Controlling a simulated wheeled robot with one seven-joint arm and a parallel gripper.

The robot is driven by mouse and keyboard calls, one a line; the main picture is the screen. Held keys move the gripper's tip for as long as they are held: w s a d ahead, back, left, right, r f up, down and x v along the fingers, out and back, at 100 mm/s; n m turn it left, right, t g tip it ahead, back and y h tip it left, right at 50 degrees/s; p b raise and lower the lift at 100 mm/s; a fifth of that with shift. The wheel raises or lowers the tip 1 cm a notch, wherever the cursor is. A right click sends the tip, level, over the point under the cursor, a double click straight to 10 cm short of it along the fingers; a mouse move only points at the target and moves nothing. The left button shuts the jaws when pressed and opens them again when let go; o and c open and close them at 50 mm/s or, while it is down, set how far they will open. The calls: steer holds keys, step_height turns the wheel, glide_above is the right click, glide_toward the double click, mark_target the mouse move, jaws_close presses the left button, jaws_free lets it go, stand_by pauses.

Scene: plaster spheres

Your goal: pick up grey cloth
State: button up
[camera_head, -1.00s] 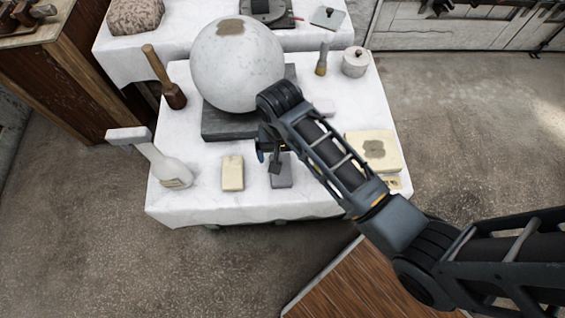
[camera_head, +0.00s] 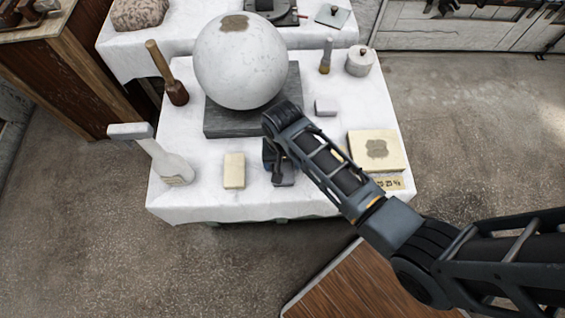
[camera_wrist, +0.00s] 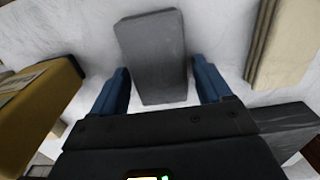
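The grey cloth (camera_wrist: 153,45) looks like a flat, folded grey rectangle on the white-covered table. In the head view the cloth (camera_head: 285,179) lies near the table's front edge, partly hidden by my gripper (camera_head: 274,168). In the wrist view my gripper (camera_wrist: 163,84) is open, with its two blue fingers apart on either side of the cloth's near end. I see gaps between the fingers and the cloth. The fingertips are hidden behind the arm in the head view.
A cream block (camera_head: 234,171) lies left of the cloth. A large plaster sphere (camera_head: 238,62) sits on a dark slab (camera_head: 222,122) behind.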

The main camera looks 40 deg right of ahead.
steer(key=c, duration=0.8)
steer(key=shift+r, duration=0.15)
steer(key=shift+r, duration=0.6)
step_height(320, 180, up, 3)
steer(key=shift+r, duration=0.1)
steer(key=w+d+r, duration=0.1)
steer(key=d+r, duration=0.1)
steer(key=d, duration=0.1)
steer(key=w+d+r, duration=0.2)
steer(key=d, duration=0.2)
steer(key=w+d+r, duration=0.2)
steer(key=d, duration=0.1)
steer(key=shift+d+r, duration=0.2)
steer(key=shift+d, duration=0.15)
steer(key=o, duration=0.5)
steer(key=c, duration=0.4)
